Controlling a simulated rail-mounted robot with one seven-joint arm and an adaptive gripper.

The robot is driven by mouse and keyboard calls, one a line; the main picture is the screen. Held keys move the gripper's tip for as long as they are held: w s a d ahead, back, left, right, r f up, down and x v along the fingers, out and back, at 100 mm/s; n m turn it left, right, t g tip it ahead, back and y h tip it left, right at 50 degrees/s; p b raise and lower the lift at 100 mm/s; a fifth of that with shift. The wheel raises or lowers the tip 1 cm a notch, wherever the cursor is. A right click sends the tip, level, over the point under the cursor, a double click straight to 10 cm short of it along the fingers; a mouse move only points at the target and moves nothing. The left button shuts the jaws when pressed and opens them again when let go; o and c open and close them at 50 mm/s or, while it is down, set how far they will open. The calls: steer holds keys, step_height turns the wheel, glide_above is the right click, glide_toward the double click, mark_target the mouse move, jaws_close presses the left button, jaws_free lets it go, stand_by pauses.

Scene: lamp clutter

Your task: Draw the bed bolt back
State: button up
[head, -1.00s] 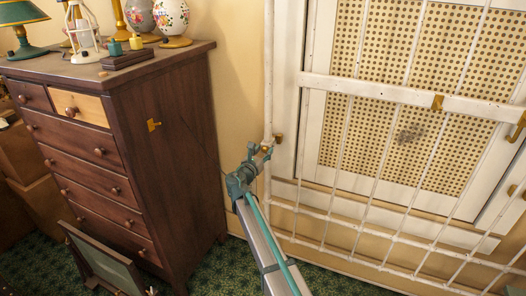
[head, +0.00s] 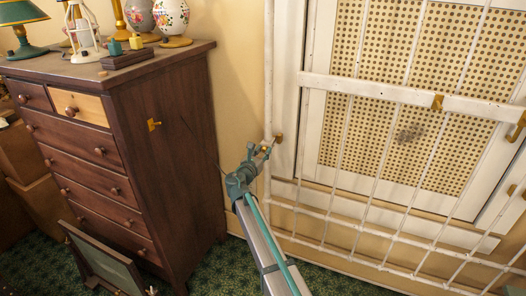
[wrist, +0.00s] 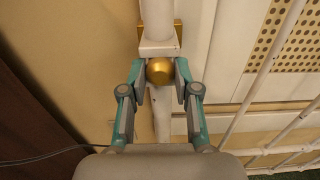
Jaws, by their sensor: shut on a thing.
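The bed bolt shows in the wrist view as a round brass knob (wrist: 159,71) just below a white square collar (wrist: 158,47) on the white upright post. My gripper (wrist: 159,66) has its teal fingertips on both sides of the knob and is shut on it. In the head view my gripper (head: 263,149) is at the left upright of the white bed frame (head: 370,88), and the knob itself cannot be made out behind the fingers.
A dark wooden chest of drawers (head: 165,180) stands left of my arm, with lamps and vases on top. A framed picture (head: 100,262) leans at its foot. The frame's thin white bars and a perforated panel (head: 410,120) fill the right side. A thin cable (wrist: 45,158) runs at lower left.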

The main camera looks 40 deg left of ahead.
steer(key=shift+v, duration=1.2)
steer(key=o, duration=0.7)
steer(key=shift+c, duration=0.2)
steer(key=shift+s, duration=0.1)
steer(key=p+v, duration=0.1)
steer(key=v, duration=0.5)
steer(key=shift+s, duration=0.4)
steer(key=shift+d, duration=0.15)
